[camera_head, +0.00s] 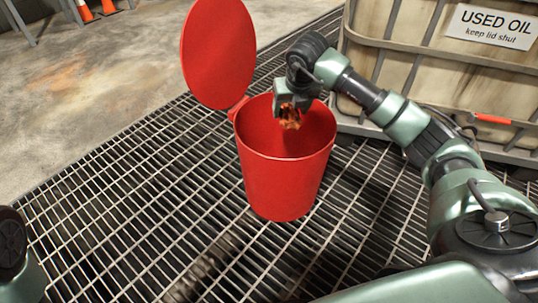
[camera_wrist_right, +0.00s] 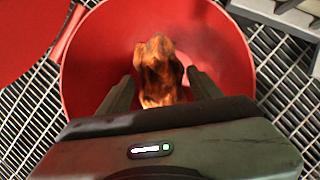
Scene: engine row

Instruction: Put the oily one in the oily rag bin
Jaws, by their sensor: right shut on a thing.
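A red bin (camera_head: 287,185) stands on the metal grating with its round lid (camera_head: 218,50) swung up and open at the back left. In the right wrist view the bin's inside (camera_wrist_right: 222,60) fills the space below the gripper. My right gripper (camera_head: 287,112) is over the bin's mouth, pointing down. It is shut on an orange-brown stained rag (camera_head: 290,118), which hangs from the fingers at the bin's opening. The rag (camera_wrist_right: 158,72) also shows between the two fingers in the right wrist view. My left gripper does not show.
A dirty tank with a "USED OIL keep lid shut" sign (camera_head: 493,24) stands in a metal cage right behind the bin. Orange cones (camera_head: 85,11) stand at the far left. The grating (camera_head: 130,215) left of the bin is clear.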

